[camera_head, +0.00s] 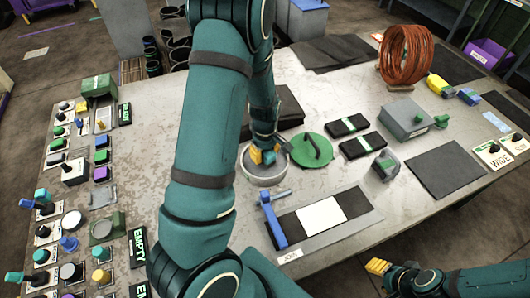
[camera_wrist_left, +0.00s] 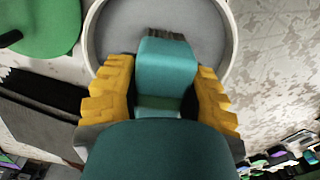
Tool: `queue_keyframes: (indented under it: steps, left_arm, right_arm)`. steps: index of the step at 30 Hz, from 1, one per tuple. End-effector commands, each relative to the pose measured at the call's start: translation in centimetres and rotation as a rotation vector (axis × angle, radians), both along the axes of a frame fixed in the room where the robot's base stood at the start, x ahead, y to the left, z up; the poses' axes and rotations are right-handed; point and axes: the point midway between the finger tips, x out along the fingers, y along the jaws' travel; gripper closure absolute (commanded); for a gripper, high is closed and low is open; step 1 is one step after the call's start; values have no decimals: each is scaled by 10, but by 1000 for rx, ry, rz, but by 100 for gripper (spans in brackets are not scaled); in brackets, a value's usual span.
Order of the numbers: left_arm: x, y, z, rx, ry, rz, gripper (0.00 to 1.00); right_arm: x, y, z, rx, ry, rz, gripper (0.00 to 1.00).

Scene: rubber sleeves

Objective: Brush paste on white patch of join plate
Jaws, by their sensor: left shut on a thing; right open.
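My left gripper (camera_head: 262,155) is over a round pale pot (camera_head: 262,181) on the table. In the left wrist view its yellow fingers (camera_wrist_left: 160,100) are shut on a teal brush (camera_wrist_left: 165,70). The dark bristles (camera_wrist_left: 166,36) lie over the grey paste (camera_wrist_left: 205,25) inside the pot; I cannot tell whether they touch it. The dark join plate (camera_head: 356,201), labelled "JOIN", lies in front and to the right of the pot. Its white patch (camera_head: 321,215) looks clean. My right gripper (camera_head: 378,267) is open near the table's front edge, partly out of clear view.
A blue clamp-like tool (camera_head: 271,215) stands at the join plate's left end. A green lid (camera_head: 313,150) with a handle lies right of the pot. Black-and-green blocks (camera_head: 362,145), a grey box (camera_head: 405,118) and an orange coil (camera_head: 405,55) stand further right. Several small parts line the left edge.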

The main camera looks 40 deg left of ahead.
Motion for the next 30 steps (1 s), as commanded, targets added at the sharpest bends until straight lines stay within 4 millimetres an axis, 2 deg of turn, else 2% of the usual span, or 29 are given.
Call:
queue_keyframes:
  steps: [30]
  left_arm:
    - [0, 0, -10, 0, 0, 0, 93]
  right_arm:
    - [0, 0, -7, 0, 0, 0, 53]
